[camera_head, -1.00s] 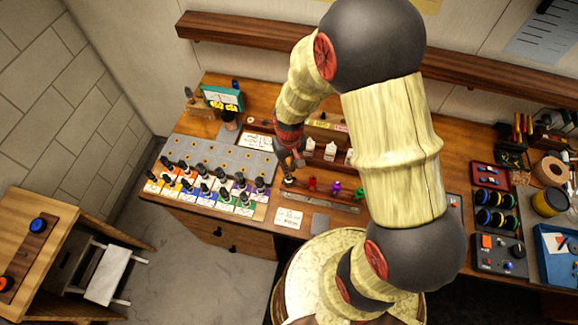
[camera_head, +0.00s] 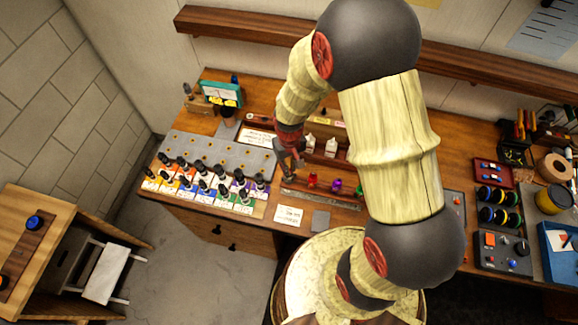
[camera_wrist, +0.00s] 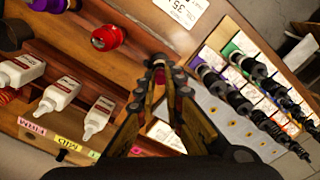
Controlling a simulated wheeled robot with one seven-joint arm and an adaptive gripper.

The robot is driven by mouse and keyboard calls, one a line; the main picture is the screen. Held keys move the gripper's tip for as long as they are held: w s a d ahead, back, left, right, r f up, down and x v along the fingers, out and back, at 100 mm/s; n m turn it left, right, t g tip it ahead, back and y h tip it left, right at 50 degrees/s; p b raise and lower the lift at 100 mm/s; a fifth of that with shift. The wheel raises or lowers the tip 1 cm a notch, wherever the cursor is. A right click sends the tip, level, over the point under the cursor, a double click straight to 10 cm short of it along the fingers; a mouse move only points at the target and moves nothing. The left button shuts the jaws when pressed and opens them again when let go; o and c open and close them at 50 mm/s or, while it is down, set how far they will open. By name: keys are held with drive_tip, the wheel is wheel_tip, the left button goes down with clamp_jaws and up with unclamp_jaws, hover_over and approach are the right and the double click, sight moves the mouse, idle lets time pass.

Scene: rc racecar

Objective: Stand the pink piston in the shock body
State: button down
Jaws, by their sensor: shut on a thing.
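My gripper (camera_head: 289,174) is low over the left end of the row of coloured parts on the bench. In the wrist view its fingertips (camera_wrist: 159,70) are close together, shut on a small pinkish part (camera_wrist: 159,75), seemingly the pink piston. The fingers hide most of it, and I cannot tell whether it is lifted. Black shocks (camera_head: 222,187) stand in rows on coloured cards to the left of the gripper. They also show at the right of the wrist view (camera_wrist: 268,119). I cannot tell which one is the shock body for the piston.
A red part (camera_head: 313,180), a purple part (camera_head: 336,186) and a green part (camera_head: 358,190) stand in a row right of my gripper. White bottles (camera_head: 331,147) stand behind. A grey plate (camera_head: 215,150) lies behind the shocks. White cards lie at the front edge.

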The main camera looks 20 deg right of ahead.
drive_tip(key=shift+f, duration=0.4)
drive_tip(key=c, duration=1.8)
unclamp_jaws()
wheel_tip(320, 180, up, 12)
drive_tip(key=shift+r, duration=0.1)
